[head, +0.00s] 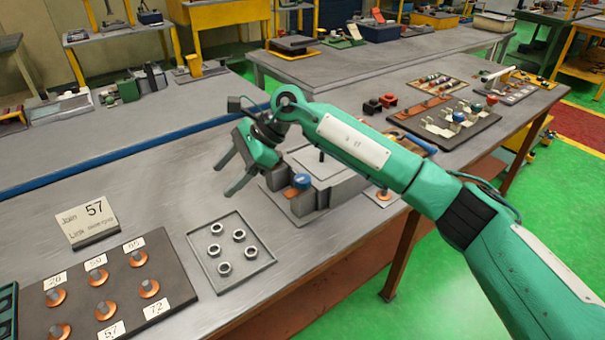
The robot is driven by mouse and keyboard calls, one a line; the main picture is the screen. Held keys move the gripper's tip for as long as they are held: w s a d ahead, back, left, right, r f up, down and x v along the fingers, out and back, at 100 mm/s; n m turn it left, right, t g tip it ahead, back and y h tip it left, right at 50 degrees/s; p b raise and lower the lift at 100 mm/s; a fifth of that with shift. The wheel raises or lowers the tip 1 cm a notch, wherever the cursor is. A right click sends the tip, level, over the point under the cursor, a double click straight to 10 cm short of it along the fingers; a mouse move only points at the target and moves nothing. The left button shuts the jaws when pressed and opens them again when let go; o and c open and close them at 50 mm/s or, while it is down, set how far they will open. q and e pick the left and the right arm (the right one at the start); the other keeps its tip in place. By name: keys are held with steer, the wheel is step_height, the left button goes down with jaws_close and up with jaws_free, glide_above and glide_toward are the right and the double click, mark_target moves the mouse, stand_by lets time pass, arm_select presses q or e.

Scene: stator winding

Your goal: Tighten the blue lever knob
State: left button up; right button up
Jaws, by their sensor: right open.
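The blue lever knob (301,181) sits on the front left part of a grey block fixture (343,186) near the table's front edge. An orange part shows just under the knob. My right gripper (223,182) is open, with nothing between its two green fingers. It hangs to the left of the fixture, apart from the knob. My right forearm passes above the fixture and hides some of its back and right side. My left gripper is not in view.
A grey tray (262,257) with several nuts lies in front of the fixture. A dark board (77,308) with copper pieces and number labels lies at lower left, below a "57" card (87,220). Bare table lies left of the gripper. A part board (479,132) is at right.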

steer(key=w+d+r+n+t+h, duration=0.1)
steer(key=w+d+r+t+h, duration=0.1)
steer(key=w+d+h, duration=0.4)
steer(key=h, duration=0.3)
glide_toward(303, 178)
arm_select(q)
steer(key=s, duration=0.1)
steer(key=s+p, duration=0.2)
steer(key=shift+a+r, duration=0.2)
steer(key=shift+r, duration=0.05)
arm_select(e)
steer(key=shift+t, duration=0.4)
steer(key=f, duration=0.8)
steer(key=shift+s+f, duration=0.4)
steer(key=c, duration=1)
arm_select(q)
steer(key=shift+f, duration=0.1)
arm_select(e)
steer(key=shift+o, duration=0.2)
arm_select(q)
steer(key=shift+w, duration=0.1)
